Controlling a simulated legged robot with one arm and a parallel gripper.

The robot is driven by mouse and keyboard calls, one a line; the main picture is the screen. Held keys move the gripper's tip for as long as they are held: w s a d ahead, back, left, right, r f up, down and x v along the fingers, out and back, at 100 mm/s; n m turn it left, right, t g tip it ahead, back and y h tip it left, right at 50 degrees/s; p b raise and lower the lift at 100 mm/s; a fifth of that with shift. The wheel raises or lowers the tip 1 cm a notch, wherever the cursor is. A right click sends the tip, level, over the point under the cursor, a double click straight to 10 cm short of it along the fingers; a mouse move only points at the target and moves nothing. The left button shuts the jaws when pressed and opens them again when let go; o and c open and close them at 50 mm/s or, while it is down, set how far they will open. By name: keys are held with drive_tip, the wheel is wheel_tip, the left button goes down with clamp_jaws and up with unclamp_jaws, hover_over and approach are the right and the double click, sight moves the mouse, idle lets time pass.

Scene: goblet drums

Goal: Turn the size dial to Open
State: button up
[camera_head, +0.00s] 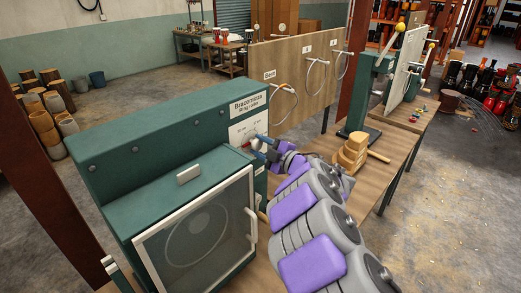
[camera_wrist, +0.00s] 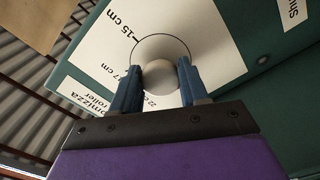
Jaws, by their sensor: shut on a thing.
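The size dial is a pale round knob (camera_wrist: 160,84) on a white label plate of the green ring roller machine. In the wrist view it sits between the two blue fingers of my gripper (camera_wrist: 160,76), which is shut on it. The plate (camera_wrist: 105,35) carries centimetre markings, partly covered by the knob and fingers; I cannot read an Open mark or see a pointer. In the head view my gripper (camera_head: 258,150) reaches the machine's right front panel, beside the label plate (camera_head: 248,127). The knob is mostly hidden there.
The green machine (camera_head: 150,140) has a glazed door (camera_head: 195,235) below and left of my arm. A wooden bench (camera_head: 385,145) holds stacked wooden blocks (camera_head: 352,150) and a mallet to the right. A board with hanging rings (camera_head: 300,75) stands behind.

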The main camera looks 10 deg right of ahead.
drive_tip(key=shift+f, duration=0.15)
idle(0.3)
drive_tip(key=o, duration=1.1)
drive_tip(key=shift+c, duration=0.2)
drive_tip(key=shift+s, duration=0.1)
drive_tip(key=p+v, duration=0.1)
drive_tip(key=v, duration=1.6)
drive_tip(key=shift+d+p, duration=0.15)
drive_tip(key=shift+p, duration=0.2)
